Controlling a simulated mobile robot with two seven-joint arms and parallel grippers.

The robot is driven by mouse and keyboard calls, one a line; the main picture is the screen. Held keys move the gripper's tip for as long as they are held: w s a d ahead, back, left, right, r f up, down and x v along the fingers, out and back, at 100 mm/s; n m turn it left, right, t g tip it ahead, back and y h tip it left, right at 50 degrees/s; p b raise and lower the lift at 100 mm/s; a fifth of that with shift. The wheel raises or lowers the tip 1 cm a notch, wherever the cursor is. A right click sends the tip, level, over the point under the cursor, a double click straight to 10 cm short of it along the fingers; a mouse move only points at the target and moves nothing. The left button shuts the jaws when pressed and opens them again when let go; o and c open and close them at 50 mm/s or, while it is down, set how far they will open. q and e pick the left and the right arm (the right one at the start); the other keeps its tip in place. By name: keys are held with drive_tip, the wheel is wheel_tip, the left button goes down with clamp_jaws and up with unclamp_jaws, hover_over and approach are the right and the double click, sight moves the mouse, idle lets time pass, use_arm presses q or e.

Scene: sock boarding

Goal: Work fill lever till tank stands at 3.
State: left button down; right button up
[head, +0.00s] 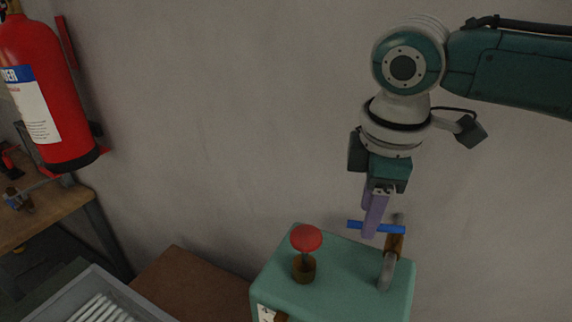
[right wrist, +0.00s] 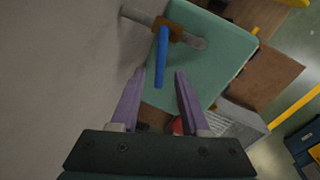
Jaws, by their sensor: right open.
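A blue lever (head: 392,229) sits on a brown valve body (head: 394,245) on a grey pipe (head: 387,272), above the green tank box (head: 340,275). The lever also shows in the right wrist view (right wrist: 162,52). My right gripper (head: 371,233) points down at the lever, its purple fingers overlapping it in the head view. In the right wrist view my right gripper (right wrist: 160,74) is open, with the lever's free end between its fingers; contact cannot be told. A level reading for the tank is not visible. My left gripper is not in view.
A red knob (head: 306,238) stands on the box top, left of the lever. A red fire extinguisher (head: 45,100) hangs on the wall at left. A grey crate (head: 82,294) with white strips and a brown surface (head: 180,286) lie at lower left.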

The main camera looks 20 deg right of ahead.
drive_tip(key=shift+w+f, duration=0.1)
drive_tip(key=shift+f, duration=0.55)
clamp_jaws()
drive_tip(key=shift+r, duration=0.1)
idle(0.9)
